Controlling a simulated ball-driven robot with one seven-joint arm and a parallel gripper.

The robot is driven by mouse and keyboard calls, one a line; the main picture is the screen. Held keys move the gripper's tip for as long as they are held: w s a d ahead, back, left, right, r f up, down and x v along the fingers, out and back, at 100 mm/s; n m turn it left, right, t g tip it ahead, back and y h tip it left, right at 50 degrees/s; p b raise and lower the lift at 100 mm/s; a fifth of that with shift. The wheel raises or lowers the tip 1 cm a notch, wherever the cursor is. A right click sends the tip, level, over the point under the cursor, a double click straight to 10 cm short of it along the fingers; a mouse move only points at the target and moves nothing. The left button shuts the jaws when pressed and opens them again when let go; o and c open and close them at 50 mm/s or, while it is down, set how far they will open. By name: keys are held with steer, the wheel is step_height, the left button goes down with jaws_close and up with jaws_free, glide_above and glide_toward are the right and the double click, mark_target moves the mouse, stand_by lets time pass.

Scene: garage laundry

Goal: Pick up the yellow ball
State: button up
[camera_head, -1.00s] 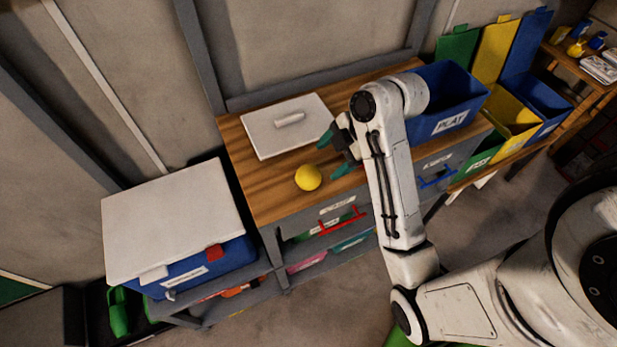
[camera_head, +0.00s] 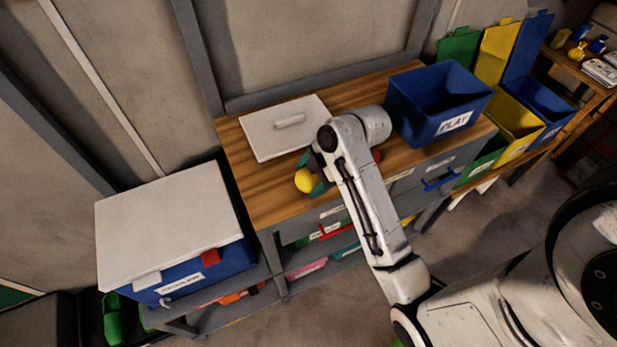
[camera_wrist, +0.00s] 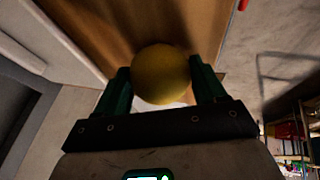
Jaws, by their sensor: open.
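The yellow ball (camera_head: 306,181) rests on the wooden worktop (camera_head: 262,198), in front of the white lid. In the wrist view the ball (camera_wrist: 161,74) sits between the two green fingers of my gripper (camera_wrist: 162,88). The fingers are open, one on each side of the ball; I cannot tell whether either touches it. In the head view my gripper (camera_head: 313,175) is at the ball, with its green fingers partly hidden by my arm and the ball.
A white lid with a handle (camera_head: 285,127) lies behind the ball. A blue bin labelled PLAY (camera_head: 437,108) stands on the worktop to the right. A blue box with a white lid (camera_head: 170,222) is at the left. Drawers with red and blue handles are below.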

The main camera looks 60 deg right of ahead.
steer(key=c, duration=0.7)
steer(key=shift+r, duration=0.15)
